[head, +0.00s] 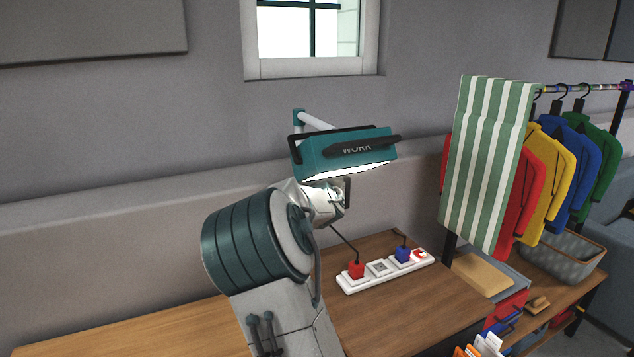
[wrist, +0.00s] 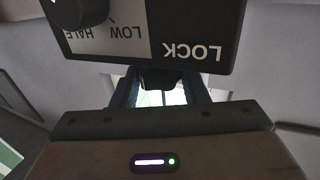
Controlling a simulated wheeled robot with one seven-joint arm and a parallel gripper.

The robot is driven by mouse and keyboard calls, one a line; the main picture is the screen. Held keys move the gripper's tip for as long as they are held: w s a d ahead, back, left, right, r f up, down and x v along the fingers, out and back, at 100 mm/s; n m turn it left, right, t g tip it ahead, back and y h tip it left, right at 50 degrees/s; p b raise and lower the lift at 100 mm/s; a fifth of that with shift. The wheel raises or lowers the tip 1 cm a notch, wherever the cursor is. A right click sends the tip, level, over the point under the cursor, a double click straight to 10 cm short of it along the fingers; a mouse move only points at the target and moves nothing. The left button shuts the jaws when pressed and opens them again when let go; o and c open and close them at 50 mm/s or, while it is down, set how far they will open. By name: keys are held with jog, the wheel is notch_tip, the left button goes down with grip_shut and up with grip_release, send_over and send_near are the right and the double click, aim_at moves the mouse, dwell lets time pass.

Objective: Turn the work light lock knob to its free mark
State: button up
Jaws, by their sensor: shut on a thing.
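The work light (head: 345,152) is a teal box lettered WORK with a dark handle, lit underneath, on a pale wall arm. In the wrist view its dark label panel (wrist: 190,52) shows upside down, reading LOCK at right and LOW and HALF on a pale patch. My gripper (wrist: 158,92) is just under the LOCK lettering, its fingers shut on a small dark part, the lock knob (wrist: 157,78). The knob is mostly hidden by the panel edge and fingers, so its pointer is not visible. No free mark shows. In the head view my arm covers the contact.
Another dark round knob (wrist: 80,12) sits by LOW and HALF. A white power strip (head: 385,271) with red and blue plugs lies on the wooden table (head: 400,320). A striped cloth (head: 488,160) and clothes rack stand at right. A window (head: 310,35) is behind.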

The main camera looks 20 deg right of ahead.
jog(key=shift+d+r+n+t+y+b, duration=0.15)
jog(key=shift+d+n+t+y+b, duration=0.1)
jog(key=shift+n+t+y+b, duration=0.5)
jog(key=shift+d+r+n+g+y+p, duration=0.15)
jog(key=shift+n+y+p, duration=0.3)
jog(key=shift+y, duration=0.35)
jog(key=shift+a+n+g+y+p, duration=0.1)
jog(key=shift+n+y+p, duration=0.25)
jog(key=shift+y, duration=0.4)
jog(key=n+y+p, duration=0.1)
jog(key=y, duration=0.1)
jog(key=n+y+p, duration=0.1)
jog(key=y+p, duration=0.1)
jog(key=shift+d+n, duration=0.15)
jog(key=shift+n, duration=0.1)
jog(key=shift+n+g+y+p, duration=0.4)
jog(key=shift+n+y+p, duration=0.4)
jog(key=shift+y+p, duration=0.35)
jog(key=shift+f+y, duration=0.2)
jog(key=shift+y, duration=0.05)
jog(key=o, duration=0.7)
jog(key=shift+w+f, duration=0.1)
jog(key=shift+w, duration=0.05)
jog(key=shift+s+d, duration=0.15)
jog(key=shift+s, duration=0.1)
jog(key=b+v, duration=0.2)
jog(key=v, duration=1.1)
jog(key=shift+s+b, duration=0.15)
jog(key=shift+b, duration=0.2)
